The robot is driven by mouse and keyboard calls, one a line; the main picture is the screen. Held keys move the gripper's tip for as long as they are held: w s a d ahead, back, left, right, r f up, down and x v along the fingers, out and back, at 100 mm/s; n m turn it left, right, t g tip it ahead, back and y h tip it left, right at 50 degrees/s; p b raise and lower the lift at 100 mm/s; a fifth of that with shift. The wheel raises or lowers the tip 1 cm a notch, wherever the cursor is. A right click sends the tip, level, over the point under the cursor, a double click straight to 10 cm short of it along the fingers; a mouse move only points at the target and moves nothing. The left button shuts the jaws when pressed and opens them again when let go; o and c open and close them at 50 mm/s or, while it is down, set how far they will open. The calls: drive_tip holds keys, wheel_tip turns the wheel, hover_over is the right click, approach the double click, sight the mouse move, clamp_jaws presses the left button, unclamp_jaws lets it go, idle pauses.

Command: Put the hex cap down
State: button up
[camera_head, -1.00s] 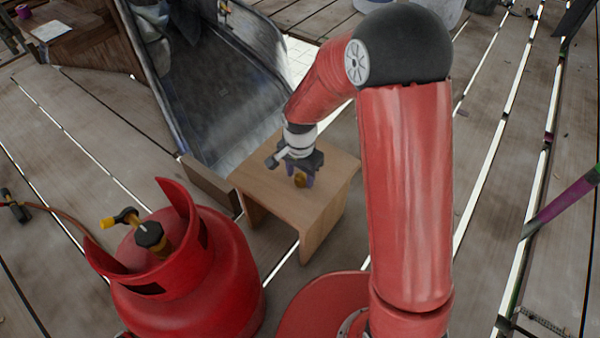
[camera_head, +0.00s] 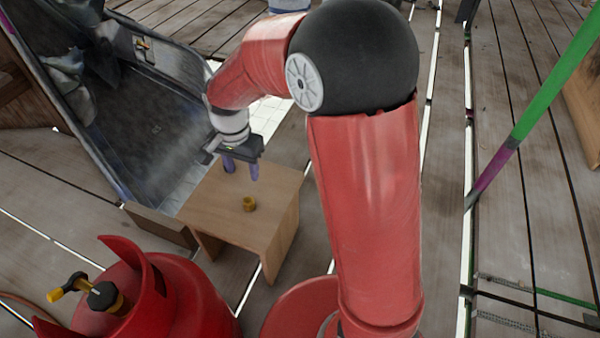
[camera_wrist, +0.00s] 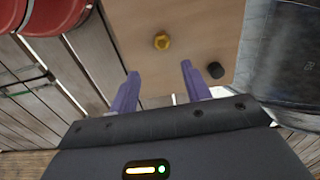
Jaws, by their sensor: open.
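The hex cap (camera_head: 249,204), a small brass-coloured piece, stands on the top of a low wooden table (camera_head: 205,205). It also shows in the wrist view (camera_wrist: 161,41), on the bare wood just beyond my fingertips. My gripper (camera_head: 241,174) is above the back part of the table, with its two purple fingers apart and nothing between them. In the wrist view my open gripper (camera_wrist: 160,70) is clear of the cap.
A small black cylinder (camera_wrist: 215,71) is near the table's edge in the wrist view. A red gas cylinder (camera_head: 150,300) stands front left of the table. A dark slanted chute (camera_head: 140,130) lies behind it. A green and purple pole (camera_head: 540,92) rises at the right.

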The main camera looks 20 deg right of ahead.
drive_tip(key=s+d+r+n+t, duration=0.2)
drive_tip(key=s+d+r+n, duration=0.1)
drive_tip(key=s+d+r, duration=0.65)
drive_tip(key=s+d+r+n+t, duration=0.1)
drive_tip(key=s+d+r+n, duration=0.1)
drive_tip(key=s, duration=0.3)
drive_tip(key=s+d+r+n+t, duration=0.2)
drive_tip(key=s+r, duration=0.1)
drive_tip(key=s, duration=0.2)
drive_tip(key=shift+s, duration=0.15)
wheel_tip(320, 180, up, 4)
drive_tip(key=p, duration=0.3)
drive_tip(key=shift+f+p, duration=0.1)
drive_tip(key=shift+p, duration=0.25)
